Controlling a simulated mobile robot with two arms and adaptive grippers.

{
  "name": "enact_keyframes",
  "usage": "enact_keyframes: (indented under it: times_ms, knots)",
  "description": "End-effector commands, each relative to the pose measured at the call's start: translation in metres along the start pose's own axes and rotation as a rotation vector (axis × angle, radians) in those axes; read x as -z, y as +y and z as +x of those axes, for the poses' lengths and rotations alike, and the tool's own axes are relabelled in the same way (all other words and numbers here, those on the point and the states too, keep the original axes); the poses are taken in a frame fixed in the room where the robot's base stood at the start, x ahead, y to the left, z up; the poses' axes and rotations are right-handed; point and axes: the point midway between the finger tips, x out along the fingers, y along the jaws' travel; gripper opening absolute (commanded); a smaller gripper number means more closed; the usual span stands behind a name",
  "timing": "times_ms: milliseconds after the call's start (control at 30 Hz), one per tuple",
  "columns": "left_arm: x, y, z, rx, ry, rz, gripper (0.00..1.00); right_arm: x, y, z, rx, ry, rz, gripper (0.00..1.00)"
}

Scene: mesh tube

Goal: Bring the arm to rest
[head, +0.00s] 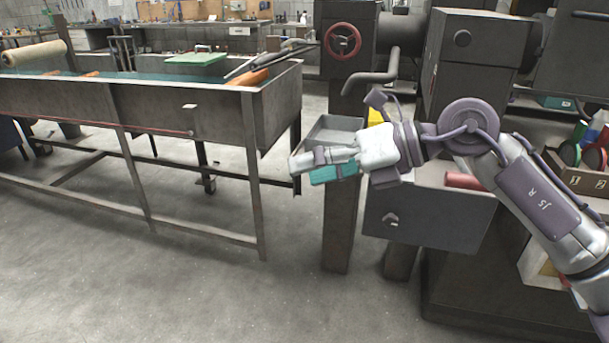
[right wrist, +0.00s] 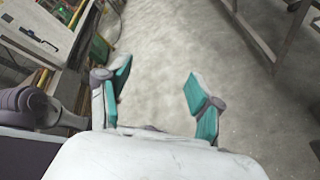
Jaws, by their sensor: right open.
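My right arm comes in from the right in the head view, stretched leftward in front of a dark machine. Its gripper (head: 322,168) points left, with one teal finger pad showing. In the right wrist view the gripper (right wrist: 158,85) has its two teal-padded fingers spread wide, with only bare floor between them. It holds nothing and touches nothing that I can see. My left gripper does not show in either view.
A long metal trough table (head: 185,112) stands at the left. A dark machine (head: 470,55) with a red handwheel (head: 342,41) and an open drawer (head: 430,215) stands behind and below my right arm. The concrete floor (head: 180,270) in front is clear.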

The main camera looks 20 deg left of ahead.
Motion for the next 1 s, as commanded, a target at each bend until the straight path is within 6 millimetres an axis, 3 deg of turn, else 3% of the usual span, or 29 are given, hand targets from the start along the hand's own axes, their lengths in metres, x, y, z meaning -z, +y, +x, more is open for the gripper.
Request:
enact_keyframes:
  times_ms: [567,733,867,967,1000]
  knots:
    - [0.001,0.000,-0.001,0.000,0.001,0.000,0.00,-0.001,0.010,0.005,-0.085,-0.057,0.031,0.65]
    - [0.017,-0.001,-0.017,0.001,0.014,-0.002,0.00,-0.005,0.027,0.008,-0.301,-0.227,0.152,0.65]
    - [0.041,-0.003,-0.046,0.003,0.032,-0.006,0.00,-0.019,0.028,-0.019,-0.582,-0.540,0.405,0.65]
    - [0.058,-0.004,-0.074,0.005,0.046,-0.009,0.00,-0.023,-0.008,-0.060,-0.741,-0.832,0.672,0.65]
    - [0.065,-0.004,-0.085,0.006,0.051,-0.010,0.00,-0.018,-0.030,-0.076,-0.782,-0.949,0.789,0.65]
